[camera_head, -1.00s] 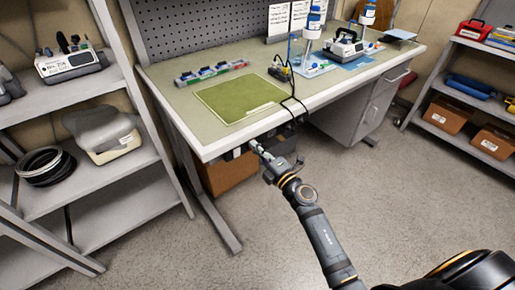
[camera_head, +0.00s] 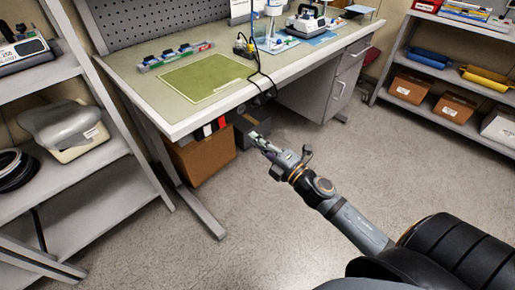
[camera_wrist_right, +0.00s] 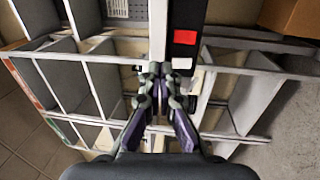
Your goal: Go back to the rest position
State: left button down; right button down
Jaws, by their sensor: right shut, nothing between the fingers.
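My right gripper (camera_head: 257,139) is shut and empty in the head view. It hangs in front of the workbench (camera_head: 180,127), below the height of its top and apart from it. In the right wrist view the fingers of the gripper (camera_wrist_right: 157,70) are together with nothing between them. My left gripper is in neither view.
A green mat (camera_head: 205,77) lies on the bench. An infusion pump (camera_head: 308,22) stands at the back right of the bench. A cardboard box (camera_head: 200,157) is under it. Shelves hold a covered device (camera_head: 62,128) at left and boxes (camera_head: 410,87) at right. Open floor lies in front.

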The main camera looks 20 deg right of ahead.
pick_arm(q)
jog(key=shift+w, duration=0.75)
